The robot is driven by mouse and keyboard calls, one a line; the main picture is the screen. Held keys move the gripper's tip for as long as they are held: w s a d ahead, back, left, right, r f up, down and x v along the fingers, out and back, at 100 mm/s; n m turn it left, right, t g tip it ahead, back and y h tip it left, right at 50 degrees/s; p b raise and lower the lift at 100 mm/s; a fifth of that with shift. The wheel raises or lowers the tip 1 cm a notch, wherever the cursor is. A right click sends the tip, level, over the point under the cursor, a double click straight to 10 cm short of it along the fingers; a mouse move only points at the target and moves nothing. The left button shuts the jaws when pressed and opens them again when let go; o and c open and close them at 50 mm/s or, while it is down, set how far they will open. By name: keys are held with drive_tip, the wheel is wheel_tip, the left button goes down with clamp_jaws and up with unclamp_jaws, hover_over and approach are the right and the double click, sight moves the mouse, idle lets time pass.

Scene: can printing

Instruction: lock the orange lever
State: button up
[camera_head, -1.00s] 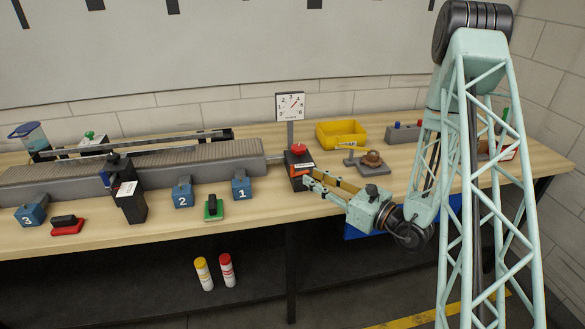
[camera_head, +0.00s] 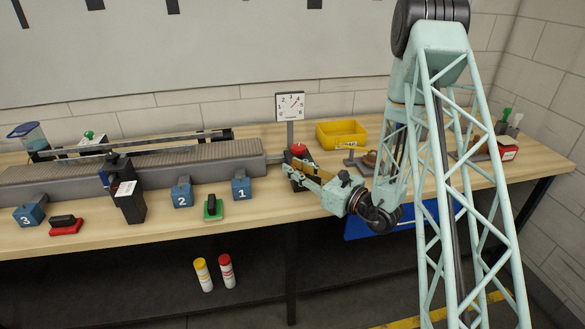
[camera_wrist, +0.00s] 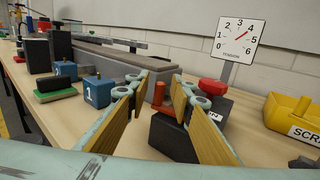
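The orange lever (camera_wrist: 166,97) is in the wrist view, on a black box with a red knob (camera_wrist: 213,88). It shows in the gap between my fingers, partly hidden by the right finger; I cannot tell whether they touch. In the head view my arm hides most of the lever; the red knob (camera_head: 298,149) shows above the gripper. My gripper (camera_wrist: 160,90) is open, with its yellow-padded fingers apart and nothing held. It also shows in the head view (camera_head: 298,170), right at the black box.
A tension dial (camera_head: 290,106) stands behind the black box. The grey conveyor (camera_head: 150,165) runs left, with blue block 1 (camera_head: 241,188) in front of its end. A yellow scrap bin (camera_head: 341,134) stands behind right. The bench front edge is clear near the gripper.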

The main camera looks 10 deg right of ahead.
drive_tip(key=shift+w+a, duration=0.25)
drive_tip(key=shift+w, duration=0.15)
drive_tip(key=shift+c, duration=0.5)
clamp_jaws()
drive_tip(key=shift+w+a+m+t+h+b, duration=0.1)
drive_tip(key=shift+w+m+t+h+b, duration=0.1)
drive_tip(key=shift+m+t+h+b, duration=0.4)
drive_tip(key=shift+w+m+h, duration=0.2)
drive_tip(key=shift+m+h, duration=0.1)
drive_tip(key=shift+h, duration=0.3)
drive_tip(key=shift+o, duration=0.5)
unclamp_jaws()
